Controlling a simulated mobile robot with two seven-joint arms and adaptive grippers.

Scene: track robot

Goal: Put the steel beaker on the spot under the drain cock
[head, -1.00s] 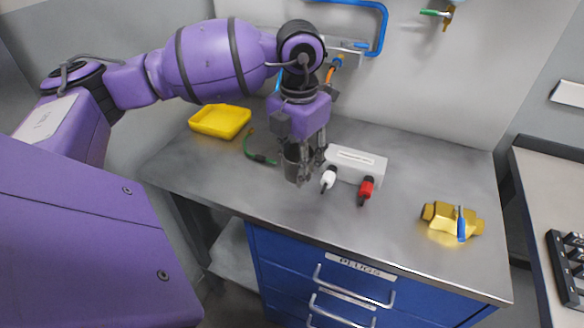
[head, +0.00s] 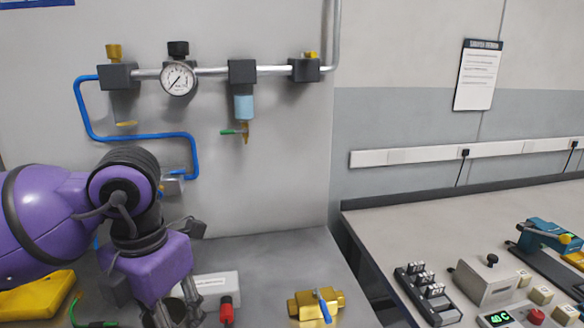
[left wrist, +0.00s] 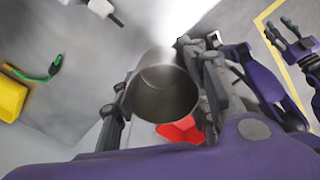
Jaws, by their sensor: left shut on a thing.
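The steel beaker (left wrist: 163,92) is held between the fingers of my left gripper, its open mouth facing the wrist camera. In the head view my left gripper (head: 183,305) is at the bottom edge, left of the white block, and mostly hides the beaker. I cannot tell whether the beaker touches the bench. The drain cock (head: 243,131), with a green lever and brass outlet, hangs below a blue filter bowl on the wall, up and right of the gripper. No marked spot shows on the bench below it. My right gripper (left wrist: 289,38) shows open and empty in the left wrist view.
A white block (head: 216,286) and a red plug (head: 226,309) are right of my left gripper. A brass valve with blue handle (head: 316,304) lies farther right. A yellow tray (head: 35,295) is at left. The bench (head: 285,255) near the wall is clear.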

